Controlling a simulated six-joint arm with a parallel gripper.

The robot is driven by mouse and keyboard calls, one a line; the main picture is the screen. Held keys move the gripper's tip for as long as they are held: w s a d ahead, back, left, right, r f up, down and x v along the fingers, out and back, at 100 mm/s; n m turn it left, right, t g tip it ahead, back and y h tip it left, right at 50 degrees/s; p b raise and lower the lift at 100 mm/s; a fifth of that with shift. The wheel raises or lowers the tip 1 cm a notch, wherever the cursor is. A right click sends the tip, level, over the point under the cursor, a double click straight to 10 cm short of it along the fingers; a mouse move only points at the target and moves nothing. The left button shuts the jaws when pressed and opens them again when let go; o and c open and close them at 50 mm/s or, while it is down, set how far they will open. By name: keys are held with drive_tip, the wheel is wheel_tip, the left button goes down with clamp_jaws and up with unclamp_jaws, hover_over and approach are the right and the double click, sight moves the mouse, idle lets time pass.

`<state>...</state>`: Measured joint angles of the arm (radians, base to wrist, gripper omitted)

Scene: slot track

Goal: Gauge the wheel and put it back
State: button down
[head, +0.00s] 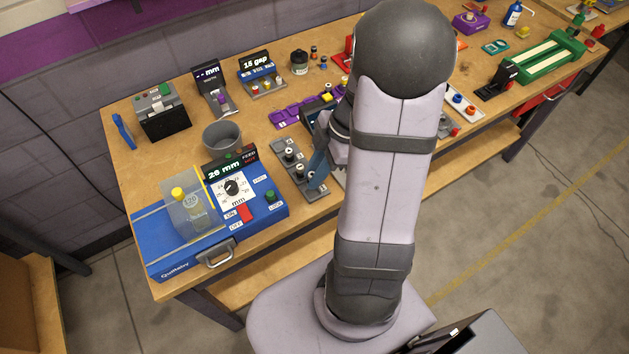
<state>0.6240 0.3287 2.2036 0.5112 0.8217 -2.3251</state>
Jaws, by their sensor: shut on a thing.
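My gripper (317,170) is low over the right end of a grey strip (282,146) near the table's front edge, partly hidden by my arm. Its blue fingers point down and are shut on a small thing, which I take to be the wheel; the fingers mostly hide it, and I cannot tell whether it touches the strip. Small black and white pieces (289,154) sit in a row on the strip. A purple numbered track (288,117) lies behind it, partly hidden by my arm. A stand with an "18 gap" display (255,62) is at the back.
A blue machine (262,208) with a dial, switch and clear guard fills the front left. A grey cup (222,136), a black box (162,112) and a "mm" display stand (209,83) are behind it. A green device (540,60) is at the far right.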

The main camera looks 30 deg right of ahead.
drive_tip(key=shift+f, duration=2.05)
drive_tip(key=shift+f, duration=0.15)
drive_tip(key=c, duration=1.7)
unclamp_jaws()
drive_tip(key=shift+o, duration=0.2)
